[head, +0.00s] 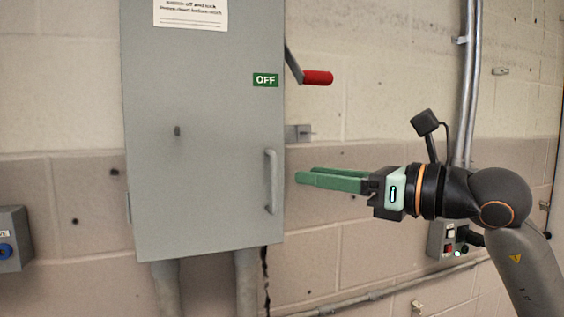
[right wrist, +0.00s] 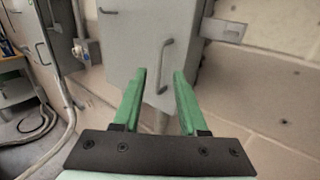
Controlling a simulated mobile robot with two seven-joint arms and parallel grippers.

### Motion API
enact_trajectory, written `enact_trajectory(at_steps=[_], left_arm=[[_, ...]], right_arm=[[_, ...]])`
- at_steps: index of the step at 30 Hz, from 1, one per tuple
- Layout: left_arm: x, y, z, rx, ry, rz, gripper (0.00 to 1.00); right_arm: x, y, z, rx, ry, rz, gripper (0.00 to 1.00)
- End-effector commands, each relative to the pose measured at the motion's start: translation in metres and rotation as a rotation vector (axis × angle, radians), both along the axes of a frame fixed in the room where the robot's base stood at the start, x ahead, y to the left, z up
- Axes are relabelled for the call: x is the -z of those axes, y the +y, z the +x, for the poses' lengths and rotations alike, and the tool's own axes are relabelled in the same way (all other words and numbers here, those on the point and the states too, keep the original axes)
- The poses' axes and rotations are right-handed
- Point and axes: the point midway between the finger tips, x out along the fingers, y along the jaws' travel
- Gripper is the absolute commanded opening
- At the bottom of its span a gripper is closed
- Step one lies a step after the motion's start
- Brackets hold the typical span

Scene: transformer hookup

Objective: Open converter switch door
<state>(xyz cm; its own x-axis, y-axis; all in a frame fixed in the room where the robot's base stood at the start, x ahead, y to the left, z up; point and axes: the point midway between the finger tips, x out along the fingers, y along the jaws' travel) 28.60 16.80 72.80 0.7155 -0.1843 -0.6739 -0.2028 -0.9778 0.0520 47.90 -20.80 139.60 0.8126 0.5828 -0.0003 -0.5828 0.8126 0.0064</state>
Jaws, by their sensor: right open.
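The grey converter switch box has a closed door (head: 200,130) that fills the left middle of the head view. Its vertical bar handle (head: 271,182) is near the door's lower right edge. The handle also shows in the right wrist view (right wrist: 164,66), beyond the fingertips and roughly between them. My right gripper (head: 300,177) has green fingers pointing left at the handle, a little to its right and apart from it. In the right wrist view the gripper (right wrist: 160,78) is open and empty. My left gripper is not in view.
A red-handled lever (head: 316,77) sticks out from the box's right side, beside a green OFF label (head: 265,80). A latch bracket (head: 298,133) juts out below it. Conduits (head: 246,280) run down under the box. A small control box (head: 449,240) is on the wall at right.

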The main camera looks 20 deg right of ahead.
Motion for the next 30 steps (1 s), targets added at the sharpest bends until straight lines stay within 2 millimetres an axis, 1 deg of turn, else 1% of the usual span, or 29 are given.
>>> enact_trajectory(at_steps=[1, 6, 9, 15, 23, 30], left_arm=[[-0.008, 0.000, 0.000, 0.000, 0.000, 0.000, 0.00], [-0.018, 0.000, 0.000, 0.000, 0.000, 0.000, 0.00], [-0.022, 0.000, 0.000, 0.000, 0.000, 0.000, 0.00], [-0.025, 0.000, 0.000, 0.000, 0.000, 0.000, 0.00], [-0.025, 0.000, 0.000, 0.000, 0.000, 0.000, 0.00], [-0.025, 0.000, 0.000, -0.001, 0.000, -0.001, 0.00]], right_arm=[[-0.004, 0.007, 0.009, -0.004, 0.002, 0.003, 0.42], [-0.003, 0.026, 0.035, -0.004, 0.003, 0.003, 0.42], [-0.003, 0.033, 0.046, -0.002, 0.001, 0.003, 0.42], [-0.001, 0.041, 0.056, -0.001, 0.001, 0.001, 0.42], [0.000, 0.041, 0.057, -0.001, 0.001, 0.001, 0.42], [0.000, 0.041, 0.057, -0.001, 0.001, 0.001, 0.16]])
